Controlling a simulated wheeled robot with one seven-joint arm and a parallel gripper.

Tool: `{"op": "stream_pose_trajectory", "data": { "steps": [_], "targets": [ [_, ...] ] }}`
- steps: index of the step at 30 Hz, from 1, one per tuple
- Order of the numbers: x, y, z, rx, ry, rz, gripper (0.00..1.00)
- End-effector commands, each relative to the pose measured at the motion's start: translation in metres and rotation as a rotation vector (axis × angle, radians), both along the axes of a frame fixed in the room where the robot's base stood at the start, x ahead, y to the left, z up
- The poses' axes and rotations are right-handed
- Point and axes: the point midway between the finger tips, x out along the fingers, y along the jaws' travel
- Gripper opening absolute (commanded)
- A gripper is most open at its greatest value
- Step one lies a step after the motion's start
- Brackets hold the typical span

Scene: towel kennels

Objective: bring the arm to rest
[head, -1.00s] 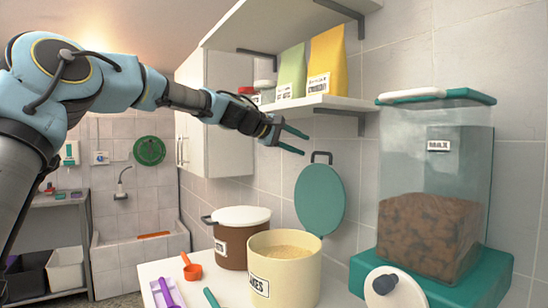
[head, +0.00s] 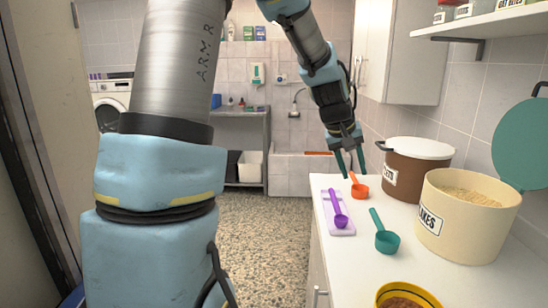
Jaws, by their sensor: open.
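My gripper (head: 349,164) hangs at the end of my blue and grey arm, pointing down with its green fingers apart and nothing between them. It is over the far left end of the white counter (head: 350,265), just behind the orange scoop (head: 359,188) in the picture. How far above the counter the fingertips are, I cannot tell exactly. The purple scoop (head: 340,218) lies on a pale tray to the left, and the teal scoop (head: 385,239) lies on the counter nearer me.
A cream bin of flakes (head: 443,234) stands open at the right, with a brown lidded bin (head: 395,178) behind it. A yellow-rimmed bowl (head: 400,295) is at the front. A shelf and cabinet (head: 404,60) overhang the counter. The speckled floor (head: 263,255) left of the counter is clear.

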Motion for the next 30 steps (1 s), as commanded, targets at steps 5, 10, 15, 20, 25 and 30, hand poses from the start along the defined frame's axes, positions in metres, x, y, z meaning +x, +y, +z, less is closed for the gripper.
{"op": "stream_pose_trajectory", "data": {
  "steps": [5, 10, 15, 20, 25, 30],
  "targets": [
    [-0.029, 0.118, -0.036, 0.175, 0.017, 0.043, 0.44],
    [-0.076, 0.208, -0.060, 0.294, 0.065, 0.072, 0.44],
    [-0.117, 0.256, -0.074, 0.348, 0.111, 0.087, 0.44],
    [-0.131, 0.269, -0.079, 0.363, 0.127, 0.089, 0.44],
    [-0.131, 0.270, -0.079, 0.364, 0.128, 0.089, 0.44],
    [-0.131, 0.269, -0.079, 0.363, 0.128, 0.088, 0.44]
  ]
}}
